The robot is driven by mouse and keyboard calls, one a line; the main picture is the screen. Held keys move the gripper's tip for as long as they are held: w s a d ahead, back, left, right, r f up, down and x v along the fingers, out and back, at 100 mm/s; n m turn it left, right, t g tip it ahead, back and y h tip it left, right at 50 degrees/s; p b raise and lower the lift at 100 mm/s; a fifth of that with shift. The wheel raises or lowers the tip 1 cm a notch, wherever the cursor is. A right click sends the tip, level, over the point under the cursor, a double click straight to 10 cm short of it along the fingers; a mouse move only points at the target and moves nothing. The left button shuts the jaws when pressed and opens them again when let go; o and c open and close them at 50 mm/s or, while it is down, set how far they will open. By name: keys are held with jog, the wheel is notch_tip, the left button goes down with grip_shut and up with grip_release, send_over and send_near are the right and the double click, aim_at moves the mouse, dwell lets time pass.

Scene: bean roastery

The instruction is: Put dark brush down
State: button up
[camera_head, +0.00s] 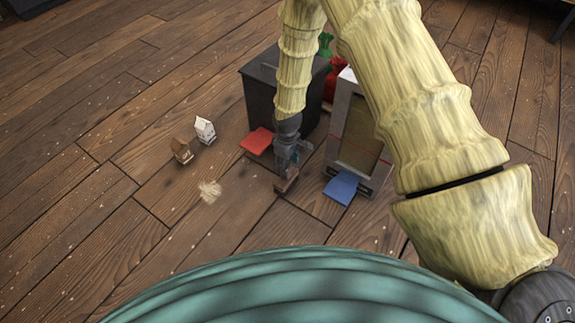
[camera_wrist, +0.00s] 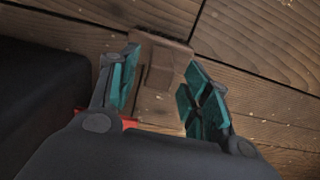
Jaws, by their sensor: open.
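The dark brush is a brown wooden block with a raised grip, and it shows in the wrist view (camera_wrist: 160,66) between the two teal finger pads. In the head view the brush (camera_head: 287,183) is at the lower tip of my gripper (camera_head: 288,165), low over or on the floor; I cannot tell whether it touches. My gripper is open around the brush, and it also shows in the wrist view (camera_wrist: 163,80). The underside of the brush is hidden.
A black bin (camera_head: 257,98) with a red pedal (camera_head: 257,141) stands behind my gripper. A grey bin (camera_head: 352,135) with a blue pedal (camera_head: 341,188) stands to the right. A white carton (camera_head: 204,130), a brown carton (camera_head: 181,151) and a pale pile (camera_head: 210,191) lie left on open floor.

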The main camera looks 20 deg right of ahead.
notch_tip(320, 180, up, 6)
jog(key=p, duration=0.2)
jog(key=shift+r+p, duration=0.2)
jog(key=shift+p, duration=0.2)
jog(key=s+f+m, duration=0.2)
jog(key=s+f, duration=0.2)
jog(key=s, duration=0.5)
jog(key=s+f+m, duration=0.2)
jog(key=s+f, duration=0.1)
jog(key=s, duration=0.5)
jog(key=s+d+m, duration=0.1)
jog(key=s+m, duration=0.1)
jog(key=s, duration=0.7)
jog(key=s+d+m, duration=0.2)
jog(key=s, duration=0.8)
jog(key=shift+s+d+r, duration=0.15)
jog(key=shift+d+r, duration=0.1)
jog(key=shift+d, duration=0.05)
notch_tip(320, 180, up, 41)
jog(key=p, duration=4)
jog(key=shift+p, duration=0.4)
